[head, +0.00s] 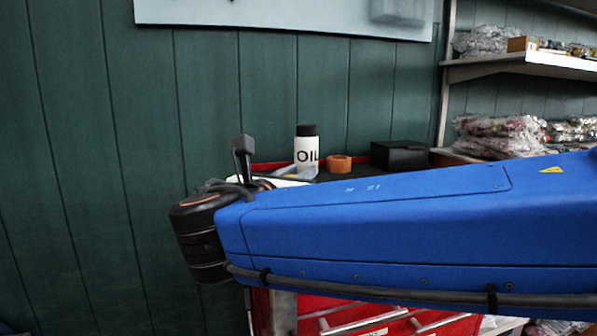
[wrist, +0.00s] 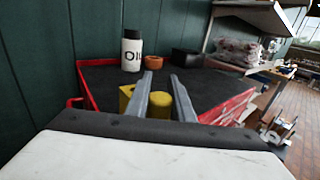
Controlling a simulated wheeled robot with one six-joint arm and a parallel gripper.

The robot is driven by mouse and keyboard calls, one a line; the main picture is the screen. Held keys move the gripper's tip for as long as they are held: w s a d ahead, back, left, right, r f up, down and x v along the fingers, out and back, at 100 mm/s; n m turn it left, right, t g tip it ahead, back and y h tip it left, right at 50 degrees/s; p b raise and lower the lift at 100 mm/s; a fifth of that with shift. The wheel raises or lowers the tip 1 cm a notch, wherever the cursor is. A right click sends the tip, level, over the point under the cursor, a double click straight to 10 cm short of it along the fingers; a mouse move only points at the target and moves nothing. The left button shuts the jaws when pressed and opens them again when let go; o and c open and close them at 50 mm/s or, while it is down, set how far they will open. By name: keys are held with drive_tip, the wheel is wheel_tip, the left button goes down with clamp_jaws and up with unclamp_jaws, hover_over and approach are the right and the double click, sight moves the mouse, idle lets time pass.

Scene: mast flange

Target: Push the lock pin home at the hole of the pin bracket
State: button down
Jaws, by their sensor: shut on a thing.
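In the wrist view, the two grey fingers of my gripper (wrist: 161,76) reach forward with a gap between them. A yellow round piece (wrist: 160,104), which I take to be the lock pin, sits between the fingers, and my gripper is shut on it. Another yellow piece (wrist: 126,97) with a dark spot shows just left of the left finger. It may be part of the pin bracket, but I cannot tell. The hole and the pin's far end are not clearly visible. In the head view, my blue arm hides the area around the pin.
A red cabinet (head: 375,318) with a dark top stands against the green wall. On it are a white OIL bottle (head: 306,152), an orange ring-like item (head: 340,164) and a black box (head: 398,155). Shelves (head: 520,66) with bagged goods are at the right.

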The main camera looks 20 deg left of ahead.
drive_tip(key=shift+f, duration=1.25)
drive_tip(key=c, duration=1.5)
unclamp_jaws()
drive_tip(key=shift+o, duration=0.2)
drive_tip(key=shift+s, duration=0.1)
drive_tip(key=s+a, duration=0.1)
drive_tip(key=s, duration=1.6)
drive_tip(key=shift+a, duration=0.35)
